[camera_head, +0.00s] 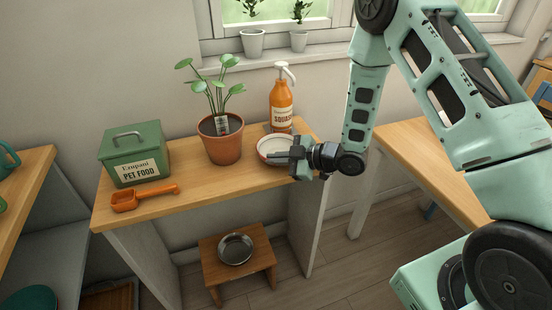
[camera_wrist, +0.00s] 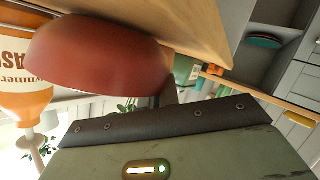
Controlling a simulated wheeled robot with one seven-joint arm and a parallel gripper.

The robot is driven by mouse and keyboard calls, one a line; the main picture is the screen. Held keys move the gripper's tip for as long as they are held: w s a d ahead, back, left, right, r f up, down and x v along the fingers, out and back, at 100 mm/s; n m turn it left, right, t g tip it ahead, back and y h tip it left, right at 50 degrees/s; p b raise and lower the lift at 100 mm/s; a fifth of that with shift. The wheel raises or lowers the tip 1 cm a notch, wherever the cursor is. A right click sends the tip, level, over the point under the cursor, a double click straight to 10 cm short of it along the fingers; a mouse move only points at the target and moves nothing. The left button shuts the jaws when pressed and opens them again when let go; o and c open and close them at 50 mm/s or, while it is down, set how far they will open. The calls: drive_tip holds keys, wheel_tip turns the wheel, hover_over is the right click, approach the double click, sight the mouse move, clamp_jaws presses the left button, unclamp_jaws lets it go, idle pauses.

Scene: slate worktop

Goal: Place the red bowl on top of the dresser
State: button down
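The red bowl (camera_head: 268,149) is at the right end of the wooden table, with a pale inside and a red rim. It seems to rest on the tabletop, upright. In the wrist view its red outer side (camera_wrist: 95,55) fills the upper left. My gripper (camera_head: 284,157) is at the bowl's right side, its dark fingers at the near rim and partly covering it. In the wrist view a dark finger (camera_wrist: 170,95) is close to the rim. Whether the fingers are closed on the rim cannot be told. A grey unit with drawers (camera_wrist: 292,75) shows at the wrist view's right; whether it is the dresser is unclear.
The table (camera_head: 190,195) also holds an orange pump bottle (camera_head: 281,108) behind the bowl, a potted plant (camera_head: 221,140), a green pet food box (camera_head: 135,155) and an orange scoop (camera_head: 145,198). A stool (camera_head: 250,267) with a metal bowl (camera_head: 236,249) stands below. Another wooden surface (camera_head: 425,155) is right.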

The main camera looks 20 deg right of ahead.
drive_tip(key=shift+f, duration=0.15)
drive_tip(key=c, duration=2)
unclamp_jaws()
drive_tip(key=o, duration=0.4)
drive_tip(key=shift+c, duration=0.2)
